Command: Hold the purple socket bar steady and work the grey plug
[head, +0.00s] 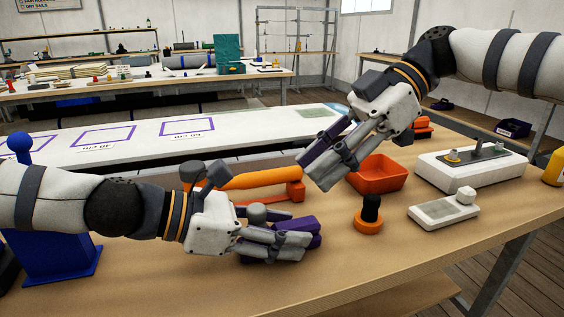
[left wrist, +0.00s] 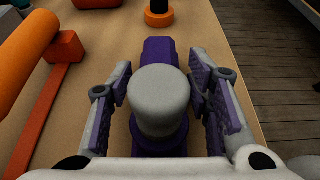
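The purple socket bar (left wrist: 160,50) lies on the workbench beneath my left gripper, and its end shows past the fingers in the head view (head: 308,226). The grey plug (left wrist: 159,100) is a thick, round-topped cylinder over the bar, between the fingers in the left wrist view. Its rounded top shows above the fingers in the head view (head: 257,213). My left gripper (left wrist: 160,72) has one purple-padded finger on each side of the bar, with narrow gaps visible. My right gripper (head: 316,167) hangs above the bench, fingers apart, with nothing seen between them.
An orange cylinder and bracket (head: 262,181) lie behind my left gripper. An orange ring base with a black knob (head: 368,222), a red-orange tray (head: 378,176), a small white device (head: 443,210) and a larger white box (head: 470,168) stand to the right. The front bench area is clear.

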